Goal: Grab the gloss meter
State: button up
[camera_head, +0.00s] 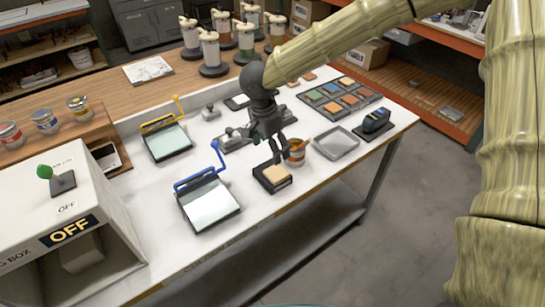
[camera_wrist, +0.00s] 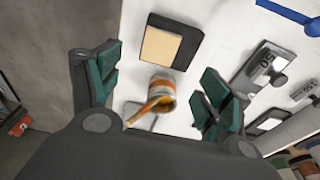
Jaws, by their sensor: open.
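My gripper (camera_head: 277,152) is open above the white table. Its two green-padded fingers (camera_wrist: 160,84) spread on either side of a small orange-labelled can in the wrist view and hold nothing. A dark boxy device with a bluish top (camera_head: 376,120) sits on a dark pad at the table's right end, apart from my gripper. A grey handheld device (camera_head: 233,139) lies left of my gripper; one like it shows at right in the wrist view (camera_wrist: 262,68). I cannot tell for sure which device is the gloss meter.
The can (camera_head: 297,152) stands below my gripper, near a black block with a tan face (camera_head: 272,177). A grey tray (camera_head: 337,143) and colour swatches (camera_head: 340,97) lie to the right. Framed panels with blue (camera_head: 208,203) and yellow (camera_head: 167,142) handles lie left.

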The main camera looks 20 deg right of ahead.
aim_at(373, 121)
jog(key=z, duration=1.3)
